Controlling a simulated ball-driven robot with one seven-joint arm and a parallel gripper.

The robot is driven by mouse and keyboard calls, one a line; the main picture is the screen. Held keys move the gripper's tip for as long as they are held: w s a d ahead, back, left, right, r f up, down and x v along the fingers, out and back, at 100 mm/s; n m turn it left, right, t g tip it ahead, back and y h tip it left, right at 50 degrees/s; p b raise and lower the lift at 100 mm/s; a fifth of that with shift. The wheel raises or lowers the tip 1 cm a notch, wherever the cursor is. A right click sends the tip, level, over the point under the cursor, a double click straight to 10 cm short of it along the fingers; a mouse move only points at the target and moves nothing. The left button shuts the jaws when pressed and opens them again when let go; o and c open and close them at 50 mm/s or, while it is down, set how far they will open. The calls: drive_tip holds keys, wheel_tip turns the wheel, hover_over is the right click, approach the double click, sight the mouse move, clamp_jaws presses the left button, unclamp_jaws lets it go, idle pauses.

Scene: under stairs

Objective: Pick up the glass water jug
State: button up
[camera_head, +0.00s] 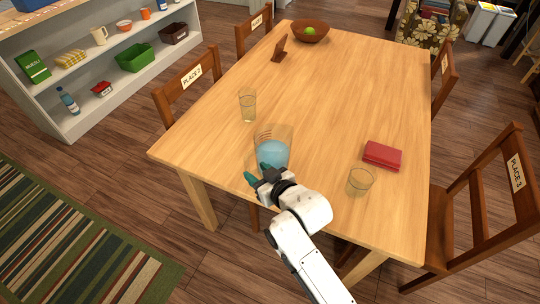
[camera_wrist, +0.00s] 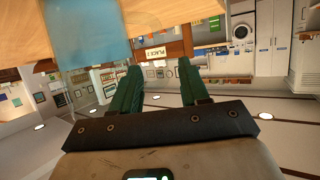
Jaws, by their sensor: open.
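The glass water jug (camera_head: 273,140) stands on the near part of the wooden table (camera_head: 340,75), clear with blue water in it. In the wrist view the jug's blue water (camera_wrist: 97,38) shows at the upper left, to the left of my fingers. My gripper (camera_head: 258,174) is just in front of the jug, by its lower near side. Its green fingers are apart with nothing between them, as the wrist view also shows for my gripper (camera_wrist: 157,65). I cannot tell whether a finger touches the jug.
A drinking glass (camera_head: 247,106) stands behind and left of the jug. Another glass (camera_head: 360,181) and a red book-like object (camera_head: 383,155) are to the right. A brown bowl (camera_head: 311,32) is at the far end. Chairs surround the table; its middle is clear.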

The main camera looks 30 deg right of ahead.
sight(248, 166)
drive_tip(key=shift+x, duration=2.55)
drive_tip(key=shift+s+a+f, duration=0.1)
drive_tip(key=shift+s, duration=0.05)
drive_tip(key=shift+c, duration=0.3)
clamp_jaws()
drive_tip(key=shift+r, duration=0.25)
